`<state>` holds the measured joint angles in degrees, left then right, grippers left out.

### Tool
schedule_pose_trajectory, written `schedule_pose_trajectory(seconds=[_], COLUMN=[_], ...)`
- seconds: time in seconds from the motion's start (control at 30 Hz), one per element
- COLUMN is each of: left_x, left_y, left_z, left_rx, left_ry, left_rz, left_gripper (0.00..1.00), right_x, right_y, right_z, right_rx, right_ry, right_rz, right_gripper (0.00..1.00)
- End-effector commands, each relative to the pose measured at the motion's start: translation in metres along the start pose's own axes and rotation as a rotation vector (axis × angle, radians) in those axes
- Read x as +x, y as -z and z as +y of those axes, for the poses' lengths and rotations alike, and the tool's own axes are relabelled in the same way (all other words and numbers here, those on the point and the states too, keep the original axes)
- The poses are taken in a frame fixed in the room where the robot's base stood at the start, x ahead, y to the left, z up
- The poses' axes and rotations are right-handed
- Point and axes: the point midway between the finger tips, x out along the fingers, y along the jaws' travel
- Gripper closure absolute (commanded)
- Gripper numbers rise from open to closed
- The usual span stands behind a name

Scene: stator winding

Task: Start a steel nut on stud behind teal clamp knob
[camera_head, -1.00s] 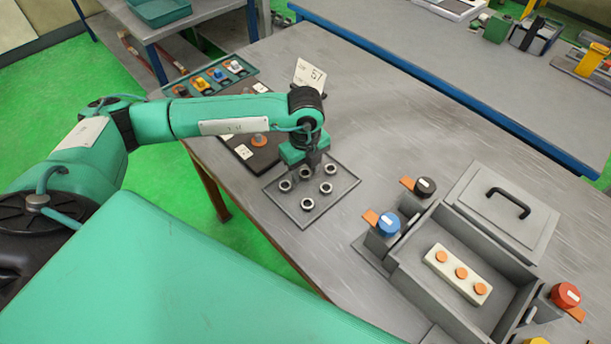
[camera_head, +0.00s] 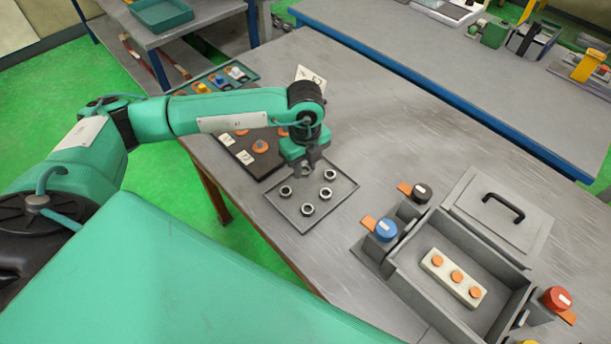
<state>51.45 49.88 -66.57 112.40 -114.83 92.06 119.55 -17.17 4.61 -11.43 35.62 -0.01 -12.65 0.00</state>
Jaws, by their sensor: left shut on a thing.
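My left gripper (camera_head: 304,172) points down over the back corner of a flat grey tray (camera_head: 277,208). It is shut on a steel nut, mostly hidden between the fingers, seemingly just above the tray. Other steel nuts stand on the tray: one at the left (camera_head: 286,191), one at the right (camera_head: 330,175), one at the middle right (camera_head: 325,193) and one at the front (camera_head: 308,209). I cannot make out a teal clamp knob or its stud. My right gripper is not in view.
A dark board (camera_head: 262,165) with orange discs and white cards lies behind my left arm. At right stand an open grey box (camera_head: 409,277), its lid (camera_head: 480,220), and blue (camera_head: 386,230), black (camera_head: 421,193) and red (camera_head: 557,299) knobs. The table's middle is clear.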

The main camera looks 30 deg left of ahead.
Motion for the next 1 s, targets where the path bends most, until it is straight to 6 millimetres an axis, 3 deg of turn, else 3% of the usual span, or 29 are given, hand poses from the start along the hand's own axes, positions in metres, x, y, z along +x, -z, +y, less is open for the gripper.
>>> schedule_pose_trajectory(seconds=[0.6,1.0], left_x=[-0.051,-0.053], left_y=[0.0,0.0], left_z=[0.0,0.0], left_rx=[0.0,0.0], left_ry=[0.0,0.0], left_rz=[-0.001,0.0], left_gripper=[0.91,0.91], right_x=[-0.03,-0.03], right_y=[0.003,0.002], right_z=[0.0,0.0], right_rx=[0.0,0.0], right_ry=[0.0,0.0], right_rz=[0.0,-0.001], right_gripper=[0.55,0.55])
